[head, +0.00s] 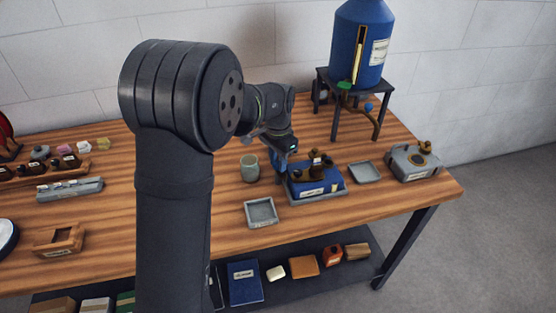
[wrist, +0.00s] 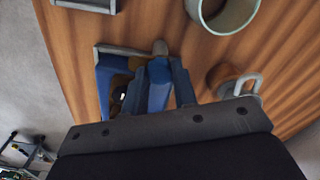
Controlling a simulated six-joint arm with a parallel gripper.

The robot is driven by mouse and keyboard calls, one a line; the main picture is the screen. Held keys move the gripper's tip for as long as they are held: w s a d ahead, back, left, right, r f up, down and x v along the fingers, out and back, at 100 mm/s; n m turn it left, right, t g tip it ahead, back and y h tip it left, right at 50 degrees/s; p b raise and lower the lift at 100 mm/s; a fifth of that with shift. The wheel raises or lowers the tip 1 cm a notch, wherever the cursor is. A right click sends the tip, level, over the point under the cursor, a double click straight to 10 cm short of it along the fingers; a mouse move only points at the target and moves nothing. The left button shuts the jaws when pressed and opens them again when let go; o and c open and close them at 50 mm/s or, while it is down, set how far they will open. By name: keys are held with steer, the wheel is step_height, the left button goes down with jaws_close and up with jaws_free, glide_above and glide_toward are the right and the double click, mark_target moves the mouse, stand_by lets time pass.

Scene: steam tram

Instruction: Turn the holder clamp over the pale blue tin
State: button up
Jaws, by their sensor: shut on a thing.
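A blue holder (head: 318,182) with brown fittings on top and a white label stands on a grey base right of centre in the head view. Part of it shows as a blue block (wrist: 112,80) in the wrist view. My gripper (wrist: 160,80) is shut at the holder's side, with a blue part between its fingers. This seems to be the holder clamp, but its shape is mostly hidden. I cannot make out the pale blue tin for sure.
A grey-green cup (head: 250,168) stands just left of the holder. Shallow grey trays lie in front (head: 261,212) and to the right (head: 365,172). A grey box (head: 412,162) is at the right end. A blue tank (head: 362,45) stands behind on a stand.

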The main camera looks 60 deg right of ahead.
steer(key=n, duration=1.1)
steer(key=shift+n, duration=2.2)
steer(key=o, duration=1)
steer(key=shift+r, duration=0.1)
step_height(320, 180, up, 17)
steer(key=shift+r, duration=0.15)
